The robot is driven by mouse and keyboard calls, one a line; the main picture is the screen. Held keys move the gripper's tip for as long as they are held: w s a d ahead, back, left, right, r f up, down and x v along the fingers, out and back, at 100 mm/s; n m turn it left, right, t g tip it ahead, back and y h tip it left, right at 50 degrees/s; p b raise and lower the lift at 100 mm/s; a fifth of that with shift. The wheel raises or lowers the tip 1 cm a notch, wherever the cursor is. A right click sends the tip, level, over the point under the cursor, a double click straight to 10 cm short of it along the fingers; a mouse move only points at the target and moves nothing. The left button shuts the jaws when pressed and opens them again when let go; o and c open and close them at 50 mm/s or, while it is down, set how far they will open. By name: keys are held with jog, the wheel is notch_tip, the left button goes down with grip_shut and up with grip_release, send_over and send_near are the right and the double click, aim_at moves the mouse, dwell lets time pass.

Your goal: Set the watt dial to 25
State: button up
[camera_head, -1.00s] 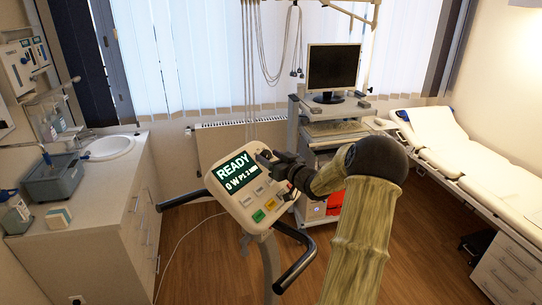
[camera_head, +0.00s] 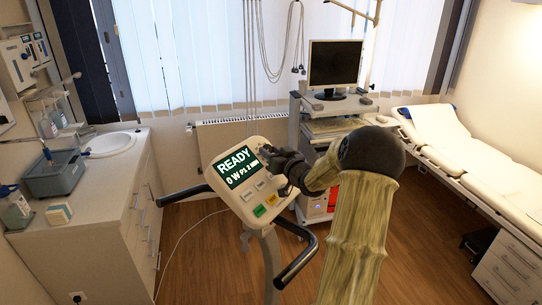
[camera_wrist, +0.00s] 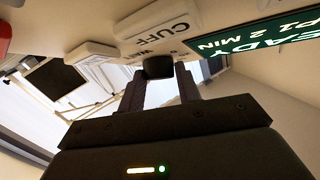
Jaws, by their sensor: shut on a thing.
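The bike console (camera_head: 221,177) is tilted. Its green display (camera_head: 241,165) reads "READY" and "0 W" and also shows partly in the wrist view (camera_wrist: 255,35). My gripper (camera_head: 268,155) reaches the console's upper right corner from the right. In the wrist view its two fingers stand on either side of a small dark knob (camera_wrist: 158,67), which looks like the watt dial, and are shut on it. A light key marked "CUFF" (camera_wrist: 160,22) lies close to the knob.
Yellow (camera_head: 259,211) and green (camera_head: 271,199) keys sit low on the console. Black handlebars (camera_head: 298,262) stick out around it. A cart with a monitor (camera_head: 335,64) stands behind, an exam bed (camera_head: 443,135) at right, a sink counter (camera_head: 85,240) at left.

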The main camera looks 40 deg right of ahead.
jog(key=m+h+b, duration=0.1)
jog(key=m+g+h+b, duration=0.1)
jog(key=m+h, duration=0.1)
jog(key=shift+a+m+b, duration=0.3)
jog(key=shift+w+a+r+m+g+h+b, duration=0.1)
jog(key=shift+m+g+h+b, duration=0.55)
jog(key=shift+m, duration=0.35)
jog(key=shift+r+m+g+h+b, duration=0.1)
jog(key=shift+m+g+h+b, duration=0.45)
jog(key=shift+m+h+b, duration=0.35)
jog(key=o, duration=1)
jog(key=shift+c, duration=0.2)
jog(key=shift+b+v, duration=0.3)
jog(key=shift+v, duration=0.5)
jog(key=b+v, duration=0.3)
jog(key=v, duration=1.3)
